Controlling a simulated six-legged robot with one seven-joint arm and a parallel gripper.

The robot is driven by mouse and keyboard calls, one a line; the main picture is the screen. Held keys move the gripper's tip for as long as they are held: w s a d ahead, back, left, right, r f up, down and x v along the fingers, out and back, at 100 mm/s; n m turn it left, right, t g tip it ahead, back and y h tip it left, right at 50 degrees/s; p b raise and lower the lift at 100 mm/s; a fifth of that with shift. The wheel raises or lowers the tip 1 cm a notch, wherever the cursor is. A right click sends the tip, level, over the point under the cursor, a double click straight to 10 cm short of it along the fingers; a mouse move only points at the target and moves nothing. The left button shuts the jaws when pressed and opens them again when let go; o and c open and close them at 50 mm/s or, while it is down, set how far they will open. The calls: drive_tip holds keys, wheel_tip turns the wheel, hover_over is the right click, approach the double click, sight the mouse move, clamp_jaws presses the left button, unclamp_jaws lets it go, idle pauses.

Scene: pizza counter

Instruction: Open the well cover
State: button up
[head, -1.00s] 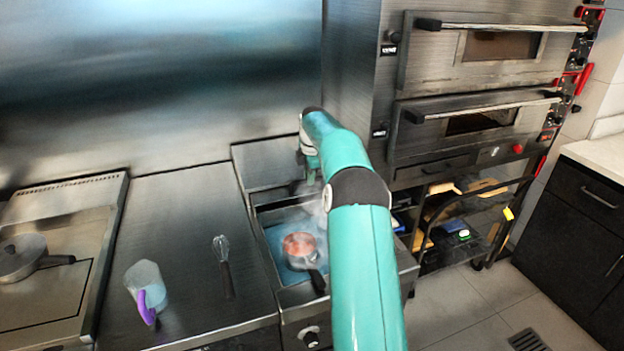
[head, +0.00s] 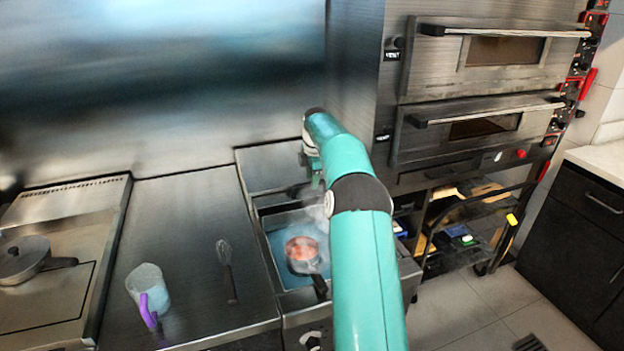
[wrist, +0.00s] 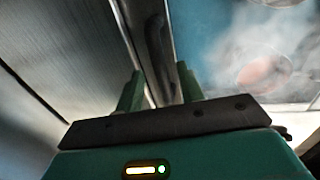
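The well cover (head: 275,165) is a flat steel panel at the back of the well, and it also fills the left of the wrist view (wrist: 75,50). The well (head: 283,292) in front is uncovered, with blue water and a steaming pot of red sauce (head: 301,250). A dark bar-shaped handle (wrist: 156,45) runs along the cover's edge in the wrist view. My gripper (wrist: 158,80) is open, its two green fingers apart, with the handle in line between them. I cannot tell whether they touch it. In the head view my arm partly hides the gripper (head: 313,178).
A lidded pan (head: 25,258) sits on the far-left griddle. A double oven (head: 480,90) stands close on the right, above a shelf rack.

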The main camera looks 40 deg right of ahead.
wheel_tip(320, 180, up, 13)
drive_tip(key=s, duration=0.2)
drive_tip(key=shift+s+a+f, duration=0.15)
drive_tip(key=shift+s+a, duration=0.1)
drive_tip(key=shift+a, duration=0.15)
drive_tip(key=s+a+r+m+t, duration=0.1)
drive_tip(key=s+a+r+m, duration=0.2)
drive_tip(key=a, duration=0.5)
drive_tip(key=s+a+r+m, duration=0.1)
drive_tip(key=s+a+r, duration=0.35)
drive_tip(key=a, duration=0.45)
drive_tip(key=s+a+r+m+t, duration=0.15)
drive_tip(key=s+a, duration=0.25)
drive_tip(key=a, duration=0.4)
drive_tip(key=s+a+f+m, duration=0.3)
drive_tip(key=s+a, duration=0.1)
drive_tip(key=s, duration=0.4)
drive_tip(key=s+a+f+m, duration=0.3)
drive_tip(key=s+a+f, duration=0.1)
drive_tip(key=s, duration=0.4)
drive_tip(key=s+a+f+m, duration=0.3)
drive_tip(key=s+a+f, duration=0.1)
drive_tip(key=s, duration=0.5)
drive_tip(key=shift+a+f+t+y, duration=0.15)
drive_tip(key=shift+f+t+y, duration=0.15)
drive_tip(key=shift+t, duration=0.15)
